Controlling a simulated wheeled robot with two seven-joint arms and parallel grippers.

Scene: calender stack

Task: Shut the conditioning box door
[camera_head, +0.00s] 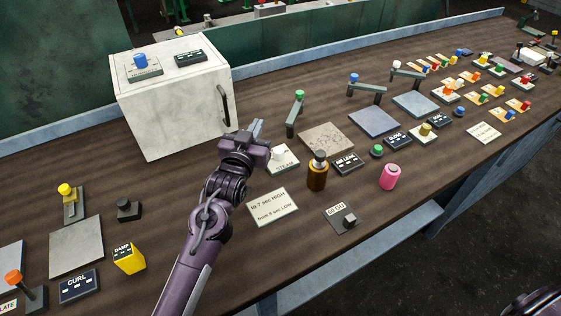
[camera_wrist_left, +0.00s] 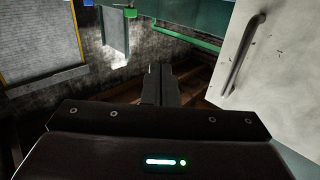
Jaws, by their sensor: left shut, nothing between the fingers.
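The conditioning box (camera_head: 170,112) is a pale, worn box at the back left of the bench. A dark bar handle (camera_head: 225,105) is on its right-hand side. The pale door panel (camera_wrist_left: 285,75) and its handle (camera_wrist_left: 242,55) show large at the right of the left wrist view. No open gap shows at the panel, but its far edges are hidden, so I cannot tell if it is fully shut. My left gripper (camera_head: 258,130) is shut and empty, just right of the handle and apart from it.
A blue knob (camera_head: 140,60) and a dark label (camera_head: 190,57) are on the box top. A white-knobbed plate (camera_head: 282,157) sits close by my left gripper. A green-topped lever (camera_head: 296,115) stands to the right. Several pads, buttons and bottles crowd the bench (camera_head: 190,215).

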